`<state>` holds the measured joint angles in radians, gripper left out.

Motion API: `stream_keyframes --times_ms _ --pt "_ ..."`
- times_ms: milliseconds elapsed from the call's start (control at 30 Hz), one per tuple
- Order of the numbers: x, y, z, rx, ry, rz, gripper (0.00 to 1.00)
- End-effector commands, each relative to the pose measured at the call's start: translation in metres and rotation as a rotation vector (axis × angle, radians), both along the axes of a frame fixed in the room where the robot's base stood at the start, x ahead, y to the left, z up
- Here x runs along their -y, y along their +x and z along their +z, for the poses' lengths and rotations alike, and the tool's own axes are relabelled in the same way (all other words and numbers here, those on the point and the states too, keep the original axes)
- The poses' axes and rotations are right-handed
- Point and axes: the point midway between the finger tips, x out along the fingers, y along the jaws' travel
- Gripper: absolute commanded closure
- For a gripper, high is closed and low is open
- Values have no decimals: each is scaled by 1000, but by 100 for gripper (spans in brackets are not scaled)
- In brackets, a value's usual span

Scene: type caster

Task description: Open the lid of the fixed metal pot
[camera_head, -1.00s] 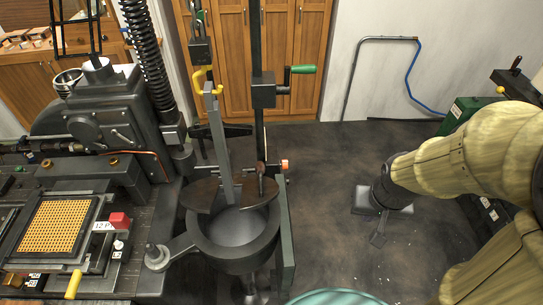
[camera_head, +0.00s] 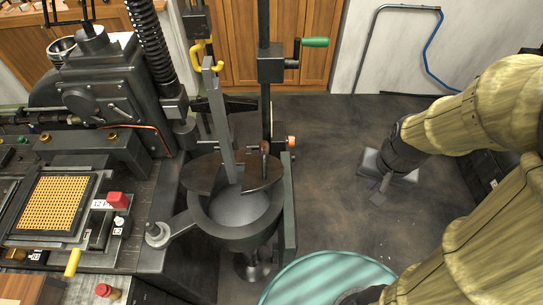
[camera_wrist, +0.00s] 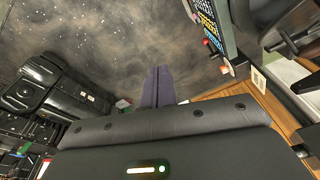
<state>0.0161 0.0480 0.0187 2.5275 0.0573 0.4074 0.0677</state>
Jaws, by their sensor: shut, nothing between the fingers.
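The dark metal pot (camera_head: 233,238) stands centre-left in the head view, held by a bracket at its left. Its grey inside shows at the front. The brown-black lid (camera_head: 262,172) lies over the rear of the opening, and a long grey bar (camera_head: 220,125) rises from it. Whether the lid is one hinged piece is unclear. My gripper (camera_head: 377,197) is well to the right of the pot, apart from it, over the dark floor. In the wrist view its purple-grey fingers (camera_wrist: 158,86) are together and empty. The pot is not clearly identifiable there.
A machine (camera_head: 100,95) with a yellow grid plate (camera_head: 59,202) stands left of the pot. A post with a green-handled crank (camera_head: 314,42) rises behind it. A green round top (camera_head: 325,280) is at the bottom. Open floor lies between pot and gripper.

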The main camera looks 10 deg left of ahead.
Motion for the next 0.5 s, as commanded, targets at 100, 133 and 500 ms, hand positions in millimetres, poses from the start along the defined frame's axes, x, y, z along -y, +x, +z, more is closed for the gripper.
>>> stream_keyframes --times_ms 100,133,500 --pt "-12 2 -22 -137 77 -190 100" --pt "-16 2 -27 -184 101 -251 100" --pt "-102 25 -72 -906 397 -1051 100"
